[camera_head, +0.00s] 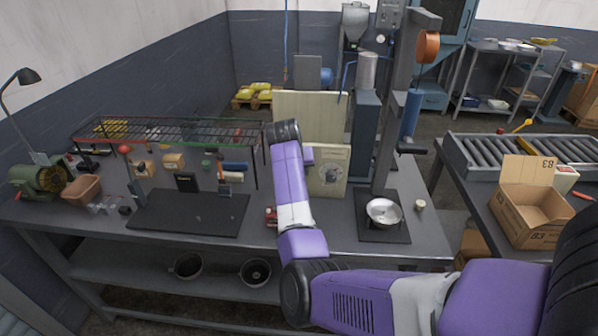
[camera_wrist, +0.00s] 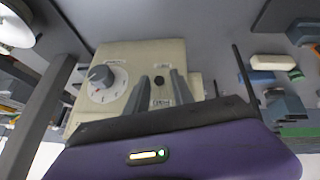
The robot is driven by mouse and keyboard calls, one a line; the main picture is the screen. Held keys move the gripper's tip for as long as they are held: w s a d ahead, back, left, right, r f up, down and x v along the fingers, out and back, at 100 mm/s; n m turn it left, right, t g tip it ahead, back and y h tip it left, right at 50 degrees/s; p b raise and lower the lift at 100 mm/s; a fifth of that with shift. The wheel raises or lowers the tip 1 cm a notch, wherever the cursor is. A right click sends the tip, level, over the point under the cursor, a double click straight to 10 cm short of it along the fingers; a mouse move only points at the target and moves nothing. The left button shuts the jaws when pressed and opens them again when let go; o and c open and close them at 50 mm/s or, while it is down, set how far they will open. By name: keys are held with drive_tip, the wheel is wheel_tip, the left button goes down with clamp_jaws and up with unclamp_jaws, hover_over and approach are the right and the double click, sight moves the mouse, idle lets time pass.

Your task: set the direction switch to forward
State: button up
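A beige control box (camera_head: 326,178) stands on the bench right of my arm. In the wrist view the same box (camera_wrist: 128,57) faces the camera. The labels are too small to read, so I cannot tell the switch's position. My gripper (camera_wrist: 159,74) has its two grey fingers apart, with the switch showing between them. Contact cannot be told. In the head view my gripper is hidden by my arm.
A column press (camera_head: 395,110) with a metal bowl (camera_head: 383,211) stands to the right. A tall beige panel (camera_head: 310,108) is behind the box.

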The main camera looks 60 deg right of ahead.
idle(0.3)
drive_tip(key=w+b+v, duration=0.1)
drive_tip(key=v, duration=0.6)
drive_tip(key=shift+s+a+r+b, duration=0.2)
drive_tip(key=shift+s+r+b, duration=0.15)
drive_tip(key=shift+s, duration=0.15)
